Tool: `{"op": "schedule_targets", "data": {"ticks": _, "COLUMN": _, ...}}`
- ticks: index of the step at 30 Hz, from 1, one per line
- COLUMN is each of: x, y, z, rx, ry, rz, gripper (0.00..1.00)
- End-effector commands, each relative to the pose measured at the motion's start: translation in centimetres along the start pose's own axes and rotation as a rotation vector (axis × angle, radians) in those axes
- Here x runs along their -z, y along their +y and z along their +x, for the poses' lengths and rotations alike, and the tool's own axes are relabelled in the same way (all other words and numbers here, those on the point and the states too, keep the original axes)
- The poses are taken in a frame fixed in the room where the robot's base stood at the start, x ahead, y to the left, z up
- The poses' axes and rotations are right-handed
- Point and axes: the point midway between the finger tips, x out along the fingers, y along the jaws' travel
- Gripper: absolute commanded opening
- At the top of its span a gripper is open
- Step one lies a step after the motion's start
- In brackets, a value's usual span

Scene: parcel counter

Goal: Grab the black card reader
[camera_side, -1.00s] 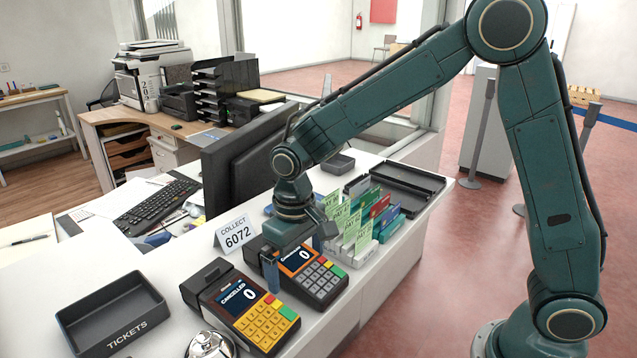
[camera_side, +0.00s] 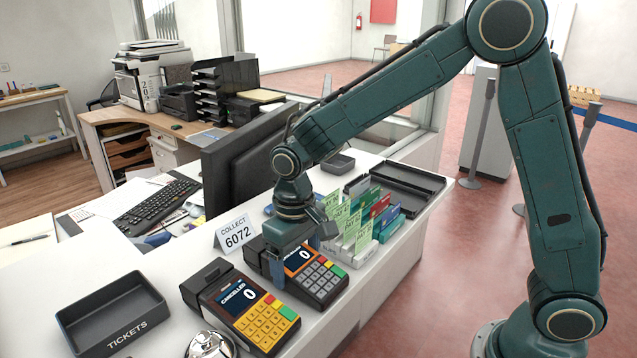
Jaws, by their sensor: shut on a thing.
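The black card reader (camera_side: 322,279) stands on the white counter, with grey keys, red, yellow and green side keys and an orange-framed screen. My gripper (camera_side: 295,262) points down over its screen end and is shut on it, one finger at its left side and the other at its far right side. The gripper body hides part of the screen and the top of the reader. The reader still rests on the counter. A second card reader (camera_side: 262,322), dark with yellow keys and a screen reading CANCELLED 0, stands just left and nearer.
A COLLECT 6072 sign (camera_side: 236,233) stands behind the readers. A card rack (camera_side: 360,228) and black tray (camera_side: 396,188) lie to the right. A monitor (camera_side: 240,165) rises behind. A TICKETS tray (camera_side: 112,312) and a bell (camera_side: 211,345) are at front left.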

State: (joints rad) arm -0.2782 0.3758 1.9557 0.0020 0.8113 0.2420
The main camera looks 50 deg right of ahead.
Motion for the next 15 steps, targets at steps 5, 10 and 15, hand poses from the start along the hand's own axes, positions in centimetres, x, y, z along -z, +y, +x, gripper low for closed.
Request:
{"op": "schedule_targets", "data": {"ticks": 5, "x": 0.1, "y": 0.0, "z": -0.6, "rx": 0.001, "ry": 0.003, "rz": 0.0, "gripper": 0.43}}
{"op": "schedule_targets", "data": {"ticks": 10, "x": 0.1, "y": 0.0, "z": -1.9, "rx": 0.001, "ry": 0.004, "rz": 0.0, "gripper": 0.43}}
{"op": "schedule_targets", "data": {"ticks": 15, "x": 0.1, "y": 0.0, "z": -4.4, "rx": 0.002, "ry": 0.006, "rz": 0.0, "gripper": 0.43}}
